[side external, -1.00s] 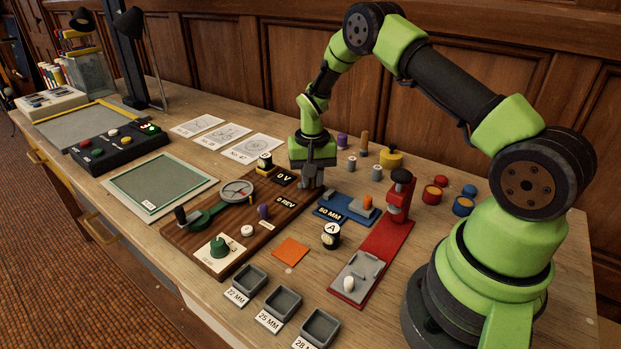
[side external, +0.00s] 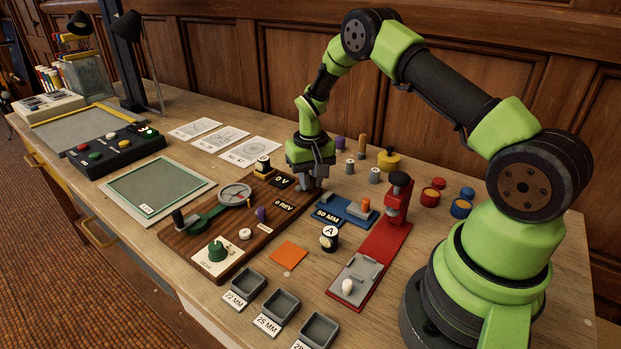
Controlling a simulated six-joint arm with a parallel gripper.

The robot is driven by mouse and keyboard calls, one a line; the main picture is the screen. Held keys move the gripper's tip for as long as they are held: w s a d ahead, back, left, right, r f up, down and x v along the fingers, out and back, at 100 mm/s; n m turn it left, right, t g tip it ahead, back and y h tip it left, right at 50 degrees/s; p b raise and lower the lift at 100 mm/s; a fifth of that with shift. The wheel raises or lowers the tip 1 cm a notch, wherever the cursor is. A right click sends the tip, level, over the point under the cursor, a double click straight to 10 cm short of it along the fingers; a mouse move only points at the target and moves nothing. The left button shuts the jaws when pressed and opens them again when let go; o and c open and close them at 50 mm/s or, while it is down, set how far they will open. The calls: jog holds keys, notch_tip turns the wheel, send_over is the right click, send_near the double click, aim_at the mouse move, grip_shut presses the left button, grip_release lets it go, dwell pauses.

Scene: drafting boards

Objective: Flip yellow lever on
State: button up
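No plainly yellow lever stands out. A small yellow-based part with a dark, pale-ringed top (side external: 262,167) sits at the far end of the brown wooden board (side external: 194,238), beside the 0 V label (side external: 282,182). I cannot tell if it is the lever or how it is set. My gripper (side external: 310,186) points down near the board's far right end, right of that part and apart from it in the picture. Its grey fingers are partly hidden against the dark housing. I see nothing held, and the finger gap is unclear.
A blue block (side external: 345,211) marked MM and a red stand (side external: 384,252) lie right of the board. A yellow pot (side external: 388,161) stands behind. A black button box (side external: 118,151) is at left. Grey trays (side external: 281,306) line the front. An orange square (side external: 289,254) lies between.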

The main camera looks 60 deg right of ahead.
jog(key=o, duration=0.4)
jog(key=shift+r, duration=0.1)
notch_tip(320, 180, up, 10)
jog(key=shift+f, duration=0.1)
dwell(0.4)
